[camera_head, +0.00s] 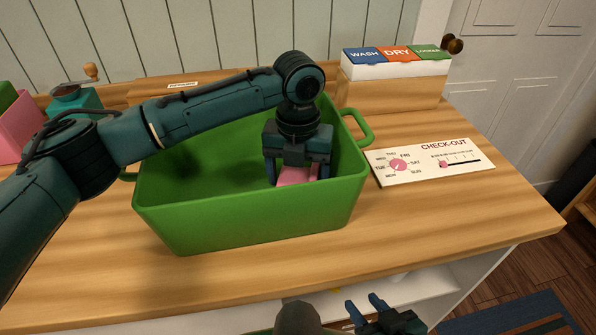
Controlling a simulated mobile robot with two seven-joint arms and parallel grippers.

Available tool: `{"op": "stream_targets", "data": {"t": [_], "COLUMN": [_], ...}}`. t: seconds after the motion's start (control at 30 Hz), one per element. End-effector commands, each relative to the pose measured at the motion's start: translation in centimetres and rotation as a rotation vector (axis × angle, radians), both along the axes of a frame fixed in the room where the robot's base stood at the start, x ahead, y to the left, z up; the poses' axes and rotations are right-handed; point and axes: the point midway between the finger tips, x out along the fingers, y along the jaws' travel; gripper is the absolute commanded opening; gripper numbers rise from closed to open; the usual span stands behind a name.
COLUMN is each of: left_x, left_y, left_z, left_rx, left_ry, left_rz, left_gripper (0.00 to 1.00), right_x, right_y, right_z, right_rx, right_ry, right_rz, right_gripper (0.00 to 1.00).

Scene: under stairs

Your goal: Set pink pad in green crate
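The green crate (250,226) stands on the wooden counter. My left arm reaches over it from the left, and my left gripper (297,180) points down inside its right part. The pink pad (297,175) shows between the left gripper's two fingers, inside the crate's walls. The front wall hides the pad's lower part and the crate floor beneath it. I cannot tell whether the fingers press on the pad or whether the pad rests on the floor. My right gripper (364,301) is low in front of the counter, its blue fingers apart and empty.
A check-out board (430,163) lies right of the crate. Behind it stands a wooden box (392,92) with WASH, DRY and LOCKER labels. A pink container (18,128) and a teal item (80,100) are at the left. The counter's front right is clear.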

Motion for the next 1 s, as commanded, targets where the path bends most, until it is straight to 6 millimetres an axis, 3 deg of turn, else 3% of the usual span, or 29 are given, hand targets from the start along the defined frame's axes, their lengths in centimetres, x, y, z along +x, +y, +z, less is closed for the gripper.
{"op": "stream_targets", "data": {"t": [0.27, 0.37, 0.7, 1.0], "left_x": [0.0, 0.0, 0.1, 0.0], "left_y": [0.0, -0.1, -0.1, 0.0], "left_z": [0.5, 1.9, 9.1, 12.2], "left_rx": [0.000, -0.002, -0.001, 0.000], "left_ry": [-0.001, -0.002, -0.002, 0.001], "left_rz": [-0.001, 0.000, 0.001, 0.001], "left_gripper": [0.77, 0.77, 0.77, 0.77], "right_x": [0.0, 0.0, 0.0, 0.0], "right_y": [0.0, 0.0, 0.1, 0.1], "right_z": [-0.1, -0.1, 0.1, 0.3], "right_rx": [0.002, 0.002, 0.001, 0.000], "right_ry": [0.000, 0.000, -0.002, -0.002], "right_rz": [-0.001, -0.001, -0.001, 0.000], "right_gripper": [0.36, 0.36, 0.36, 0.36]}}
